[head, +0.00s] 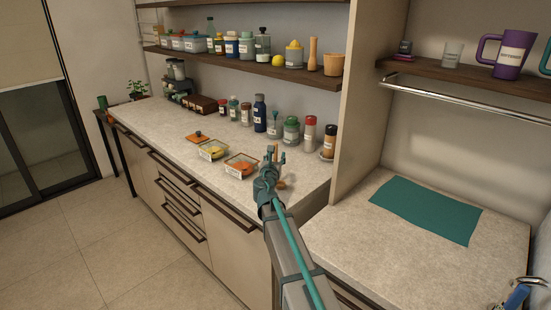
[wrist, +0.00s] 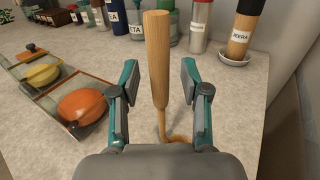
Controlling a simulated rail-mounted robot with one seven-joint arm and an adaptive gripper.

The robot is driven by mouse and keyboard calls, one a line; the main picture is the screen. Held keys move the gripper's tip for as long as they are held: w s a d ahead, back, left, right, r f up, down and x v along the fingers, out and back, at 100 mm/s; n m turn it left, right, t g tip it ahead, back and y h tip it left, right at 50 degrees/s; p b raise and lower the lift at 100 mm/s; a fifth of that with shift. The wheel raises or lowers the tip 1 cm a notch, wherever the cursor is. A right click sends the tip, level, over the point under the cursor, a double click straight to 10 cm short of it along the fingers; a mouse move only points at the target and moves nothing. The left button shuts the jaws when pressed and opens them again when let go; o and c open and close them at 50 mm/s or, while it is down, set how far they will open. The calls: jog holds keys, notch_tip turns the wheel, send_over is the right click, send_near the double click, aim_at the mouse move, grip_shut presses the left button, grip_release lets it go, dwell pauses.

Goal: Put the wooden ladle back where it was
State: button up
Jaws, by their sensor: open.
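The wooden ladle (wrist: 157,50) shows in the wrist view with its thick, pale handle end up. Its narrow lower part reaches down toward a brown, rounded end close to the counter, partly hidden by my gripper. My gripper (wrist: 159,78) is open, with one finger on each side of the handle and a visible gap on both sides. In the head view my gripper (head: 276,155) is over the right end of the counter, and a small brown part of the ladle (head: 281,184) shows beside it.
Glass containers with yellow (head: 213,150) and orange (head: 241,165) contents stand left of my gripper. Labelled bottles and jars, including a dark blue bottle (head: 260,114), line the wall behind. A shelf (head: 290,73) hangs above. A teal mat (head: 425,210) lies on the right counter.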

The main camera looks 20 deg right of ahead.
jog(key=shift+r, duration=0.25)
jog(key=b+v, duration=0.1)
jog(key=v, duration=1.1)
jog(key=shift+b, duration=0.35)
jog(key=shift+f, duration=0.1)
